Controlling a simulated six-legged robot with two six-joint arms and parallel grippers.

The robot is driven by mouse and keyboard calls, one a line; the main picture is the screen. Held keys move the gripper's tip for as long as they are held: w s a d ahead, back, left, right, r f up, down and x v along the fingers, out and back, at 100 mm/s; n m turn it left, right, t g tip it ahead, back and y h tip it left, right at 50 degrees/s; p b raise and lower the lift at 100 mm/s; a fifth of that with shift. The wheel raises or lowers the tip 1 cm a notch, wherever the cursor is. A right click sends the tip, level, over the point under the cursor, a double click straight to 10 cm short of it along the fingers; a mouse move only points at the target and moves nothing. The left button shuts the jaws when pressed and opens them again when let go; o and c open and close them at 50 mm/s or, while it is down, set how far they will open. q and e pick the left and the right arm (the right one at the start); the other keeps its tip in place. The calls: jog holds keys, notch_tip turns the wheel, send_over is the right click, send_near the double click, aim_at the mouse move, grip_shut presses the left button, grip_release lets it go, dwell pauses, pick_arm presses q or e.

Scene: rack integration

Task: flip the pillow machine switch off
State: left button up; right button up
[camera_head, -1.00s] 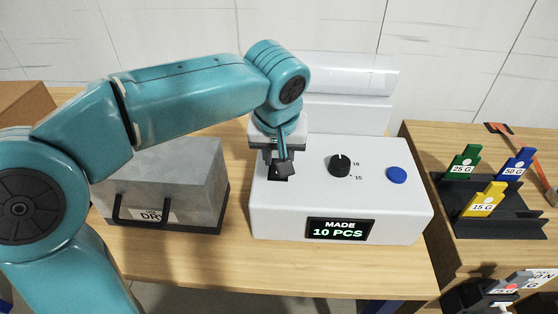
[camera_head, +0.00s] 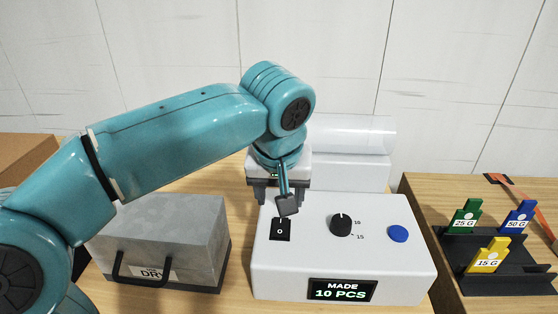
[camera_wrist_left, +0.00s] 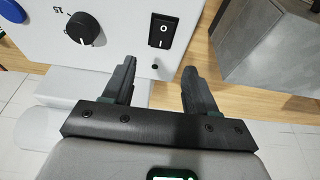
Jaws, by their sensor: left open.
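The pillow machine (camera_head: 390,262) is a white box with a display reading "MADE 10 PCS". Its black rocker switch (camera_head: 280,236) is at the left of the top panel, with an O mark on its near half; the upper part is partly covered by my arm's end. In the left wrist view the switch (camera_wrist_left: 162,31) shows whole, with O and I marks; which side is pressed is hard to tell. My left gripper (camera_head: 280,200) is open and empty, behind and above the switch. In the wrist view its fingertips (camera_wrist_left: 159,68) are apart and clear of the switch. My right gripper is not in view.
A black knob (camera_head: 341,225) and a blue button (camera_head: 398,233) sit right of the switch. A grey box labelled DRY (camera_head: 165,240) stands to the left. A black rack (camera_head: 505,283) with coloured weight tags is at the right.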

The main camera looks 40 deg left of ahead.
pick_arm(q)
jog(key=p+v, duration=0.1)
jog(key=v, duration=0.7)
jog(key=shift+r+p, duration=0.3)
jog(key=shift+r, duration=0.1)
